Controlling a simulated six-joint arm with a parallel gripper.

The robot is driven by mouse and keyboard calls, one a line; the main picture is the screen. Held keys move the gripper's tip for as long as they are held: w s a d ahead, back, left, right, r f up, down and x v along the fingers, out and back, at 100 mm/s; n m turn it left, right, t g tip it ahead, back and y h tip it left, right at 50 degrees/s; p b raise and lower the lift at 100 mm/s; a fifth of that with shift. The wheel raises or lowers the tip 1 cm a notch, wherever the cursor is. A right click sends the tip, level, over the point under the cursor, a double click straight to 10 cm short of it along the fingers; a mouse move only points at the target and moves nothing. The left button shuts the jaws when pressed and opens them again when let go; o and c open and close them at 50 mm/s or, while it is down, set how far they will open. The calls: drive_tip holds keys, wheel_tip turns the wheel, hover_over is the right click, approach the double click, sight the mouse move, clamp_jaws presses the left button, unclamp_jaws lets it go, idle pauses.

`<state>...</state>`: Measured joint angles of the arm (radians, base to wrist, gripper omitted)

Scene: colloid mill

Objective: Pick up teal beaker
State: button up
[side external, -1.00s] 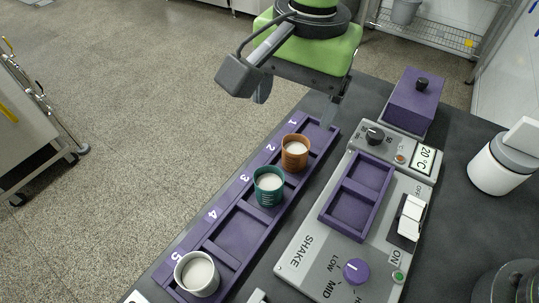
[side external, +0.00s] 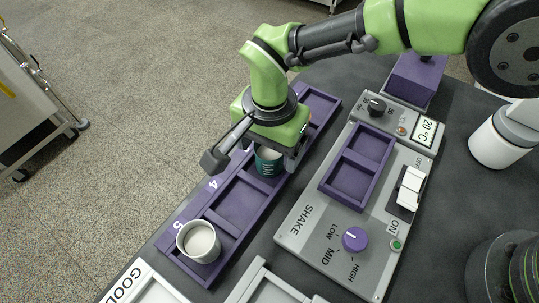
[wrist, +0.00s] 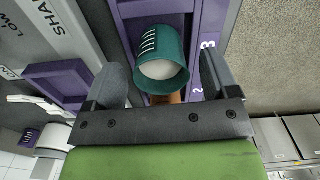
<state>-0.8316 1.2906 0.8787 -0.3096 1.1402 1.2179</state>
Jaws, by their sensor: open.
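The teal beaker (side external: 268,163) holds white contents and stands in a slot of the purple numbered rack (side external: 243,203). In the wrist view the teal beaker (wrist: 161,60) sits between my two open fingers, with a gap on each side. My gripper (wrist: 165,80) is open and empty, and in the side view my gripper (side external: 270,165) is low over the beaker and hides its upper part. An orange beaker (wrist: 167,98) shows just beyond the teal one in the wrist view; my arm hides it in the side view.
A white beaker (side external: 199,241) stands in the slot by 5. The grey shaker (side external: 340,220) with a purple two-slot holder (side external: 357,163) and a purple knob (side external: 354,239) lies to the right. The slot by 4 is empty.

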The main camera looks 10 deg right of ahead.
drive_tip(key=shift+f, duration=0.3)
drive_tip(key=c, duration=1)
